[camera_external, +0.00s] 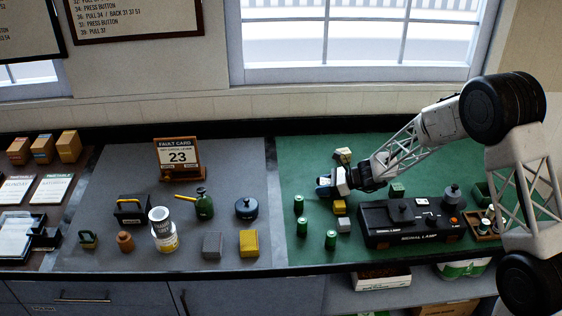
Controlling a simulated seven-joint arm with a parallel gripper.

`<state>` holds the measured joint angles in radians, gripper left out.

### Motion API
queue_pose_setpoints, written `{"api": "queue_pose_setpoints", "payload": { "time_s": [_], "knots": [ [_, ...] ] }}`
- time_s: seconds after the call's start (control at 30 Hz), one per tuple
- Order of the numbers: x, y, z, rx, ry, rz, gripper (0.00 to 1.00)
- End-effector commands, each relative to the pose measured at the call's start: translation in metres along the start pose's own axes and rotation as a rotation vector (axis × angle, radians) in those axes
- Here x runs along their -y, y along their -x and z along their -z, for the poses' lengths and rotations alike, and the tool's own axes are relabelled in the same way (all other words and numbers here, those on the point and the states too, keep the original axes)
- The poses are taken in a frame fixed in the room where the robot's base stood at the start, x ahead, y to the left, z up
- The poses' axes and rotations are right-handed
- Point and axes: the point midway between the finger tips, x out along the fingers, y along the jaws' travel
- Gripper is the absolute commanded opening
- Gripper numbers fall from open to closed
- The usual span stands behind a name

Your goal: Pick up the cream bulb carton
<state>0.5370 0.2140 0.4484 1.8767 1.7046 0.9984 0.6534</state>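A small cream-coloured box (343,155), which looks like the bulb carton, is on the green mat just behind my gripper. It appears tilted, and its lettering is too small to read. My gripper (325,187) is low over the left part of the green mat, in front of the cream box and apart from it in the picture. The fingers are small and dark in this view, so I cannot tell whether they are open or shut, or whether anything is between them.
A yellow box (339,207) and a pale grey block (343,225) sit just below my gripper. Green cylinders (299,203) stand to its left. A black signal lamp case (410,222) lies to the right, with a green box (397,191) behind it.

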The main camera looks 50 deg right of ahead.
Motion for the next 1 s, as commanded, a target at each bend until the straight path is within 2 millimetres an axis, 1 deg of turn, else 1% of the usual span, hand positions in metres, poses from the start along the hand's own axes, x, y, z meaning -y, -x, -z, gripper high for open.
{"api": "queue_pose_setpoints", "payload": {
  "time_s": [0.03, 0.07, 0.1, 0.33, 0.47, 0.67, 1.0],
  "knots": [
    [0.0, 0.0, 0.0, 0.0, 0.0, 0.0, 0.25],
    [0.0, 0.0, 0.0, 0.0, 0.0, 0.0, 0.2],
    [0.0, 0.0, 0.0, 0.0, 0.0, 0.0, 0.2],
    [0.0, 0.0, -0.001, 0.0, 0.0, 0.0, 0.19],
    [0.0, 0.002, -0.005, 0.0, 0.001, 0.0, 0.19],
    [0.0, 0.009, -0.023, 0.001, 0.002, 0.001, 0.19],
    [0.0, 0.029, -0.07, 0.001, 0.003, 0.0, 0.19]
  ]
}}
